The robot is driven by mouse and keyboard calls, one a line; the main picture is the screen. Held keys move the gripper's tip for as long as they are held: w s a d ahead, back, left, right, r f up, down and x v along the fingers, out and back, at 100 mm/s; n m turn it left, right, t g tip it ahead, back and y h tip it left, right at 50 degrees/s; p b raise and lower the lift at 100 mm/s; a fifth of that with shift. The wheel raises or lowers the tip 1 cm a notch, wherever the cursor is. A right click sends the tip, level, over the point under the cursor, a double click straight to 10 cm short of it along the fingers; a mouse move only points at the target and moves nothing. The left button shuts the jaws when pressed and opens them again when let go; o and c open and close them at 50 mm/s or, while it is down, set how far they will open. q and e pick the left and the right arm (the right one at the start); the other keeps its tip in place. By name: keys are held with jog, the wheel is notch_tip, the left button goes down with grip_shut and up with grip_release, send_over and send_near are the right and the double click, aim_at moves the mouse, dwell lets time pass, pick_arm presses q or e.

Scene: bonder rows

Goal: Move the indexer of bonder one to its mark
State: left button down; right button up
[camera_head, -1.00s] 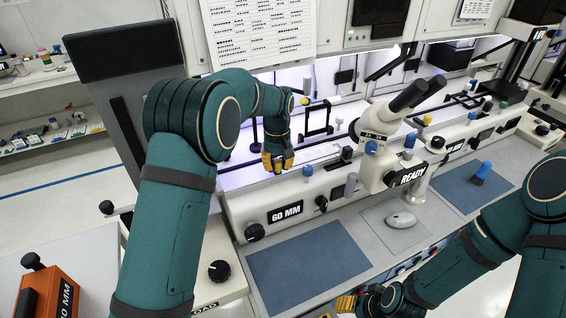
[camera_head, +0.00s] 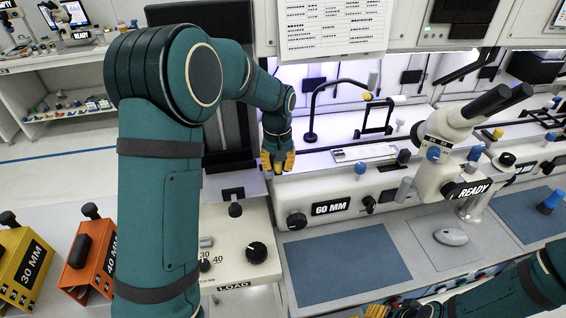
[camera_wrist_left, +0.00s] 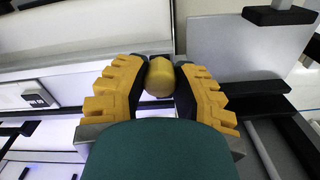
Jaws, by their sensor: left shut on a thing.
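Bonder one appears to be the white machine with the 60 MM label (camera_head: 330,208). My left gripper (camera_head: 277,161) is at its left end, fingers down. In the left wrist view its yellow fingers (camera_wrist_left: 159,90) are shut on a yellow rounded knob (camera_wrist_left: 159,77). In the head view the fingers hide that knob, so I cannot tell how it joins the indexer. No mark for the indexer can be made out. My right gripper (camera_head: 376,311) is cut off by the bottom edge, and its fingers are unclear.
A microscope (camera_head: 450,140) with a READY sign stands right of the gripper. A black bent arm (camera_head: 325,100) rises behind. A LOAD panel with a black knob (camera_head: 257,252) is in front. Orange (camera_head: 90,262) and yellow (camera_head: 24,265) boxes stand at left. The blue mat (camera_head: 345,268) is clear.

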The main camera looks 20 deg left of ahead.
pick_arm(q)
jog(key=shift+s+a, duration=0.1)
jog(key=shift+a, duration=0.05)
jog(key=c, duration=0.7)
grip_release()
jog(key=shift+s+a, duration=0.1)
jog(key=shift+r, duration=0.3)
notch_tip(320, 180, up, 11)
jog(key=shift+r, duration=0.2)
